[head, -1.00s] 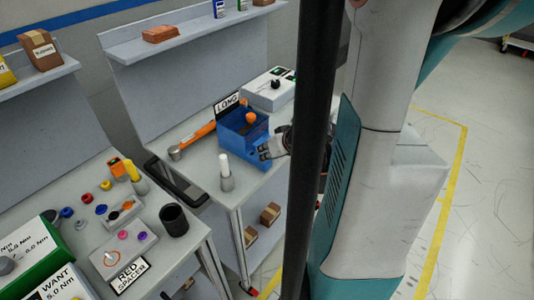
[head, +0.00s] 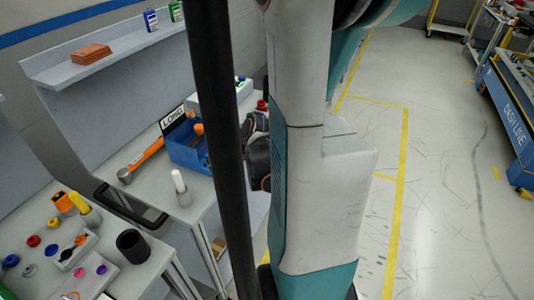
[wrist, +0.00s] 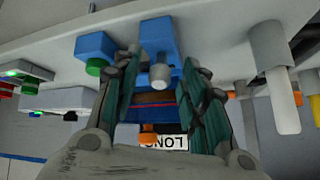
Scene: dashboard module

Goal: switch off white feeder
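The white feeder (head: 244,92) is a white box at the back of the far table in the head view. My dark column hides most of it, including its black knob. A pale box with a dark knob (wrist: 70,99), probably the feeder, shows upside down at left in the wrist view. My gripper (wrist: 162,85) is open and empty in the wrist view, its two fingers apart. A blue block with a grey knob (wrist: 160,74) shows between and beyond the fingers; contact cannot be told. In the head view my gripper (head: 258,150) is partly hidden beside the table.
A blue bin (head: 185,150) and the LONG sign (head: 173,119) stand near the feeder. An orange-handled tool (head: 143,158) and a white-topped cylinder (head: 181,187) lie and stand closer. A green-buttoned blue block (wrist: 95,50) shows in the wrist view. Open floor is at right.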

